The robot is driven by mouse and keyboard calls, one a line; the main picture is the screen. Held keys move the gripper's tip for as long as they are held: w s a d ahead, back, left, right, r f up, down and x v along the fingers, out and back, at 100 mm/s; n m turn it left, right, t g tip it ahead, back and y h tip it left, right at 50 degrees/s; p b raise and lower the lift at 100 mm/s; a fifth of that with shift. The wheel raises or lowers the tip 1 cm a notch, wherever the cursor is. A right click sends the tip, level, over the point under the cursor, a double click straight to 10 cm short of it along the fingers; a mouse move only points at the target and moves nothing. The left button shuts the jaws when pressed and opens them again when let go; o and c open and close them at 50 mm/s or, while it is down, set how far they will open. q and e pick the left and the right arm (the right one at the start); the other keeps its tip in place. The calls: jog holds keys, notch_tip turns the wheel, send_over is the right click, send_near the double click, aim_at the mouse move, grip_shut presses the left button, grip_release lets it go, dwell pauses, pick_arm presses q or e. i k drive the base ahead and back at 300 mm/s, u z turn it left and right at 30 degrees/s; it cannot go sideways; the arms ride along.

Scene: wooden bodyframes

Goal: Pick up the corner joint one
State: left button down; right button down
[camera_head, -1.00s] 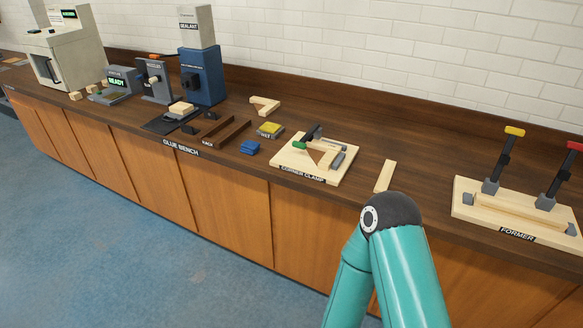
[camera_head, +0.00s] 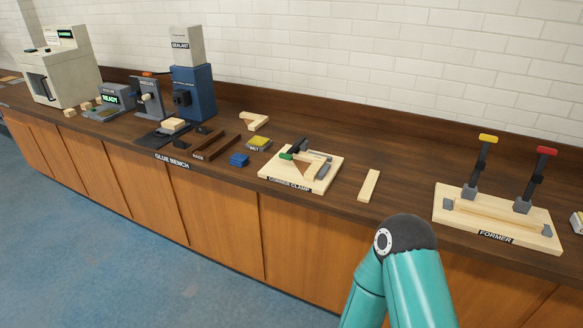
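An L-shaped light wood piece, which looks like a corner joint (camera_head: 255,122), lies on the bench behind the yellow-topped pad. I cannot tell from a label which piece is joint one. A teal arm of mine reaches in from the bottom right, well in front of the bench. Neither gripper shows.
A loose wood strip (camera_head: 369,186) lies right of the clamp. The former (camera_head: 541,236) with yellow and red levers stands further right. Blue sealant machine (camera_head: 196,92) stands behind.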

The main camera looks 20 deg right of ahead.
aim_at(309, 165)
jog(key=z, duration=0.05)
jog(key=i, duration=0.9)
jog(key=u, duration=0.1)
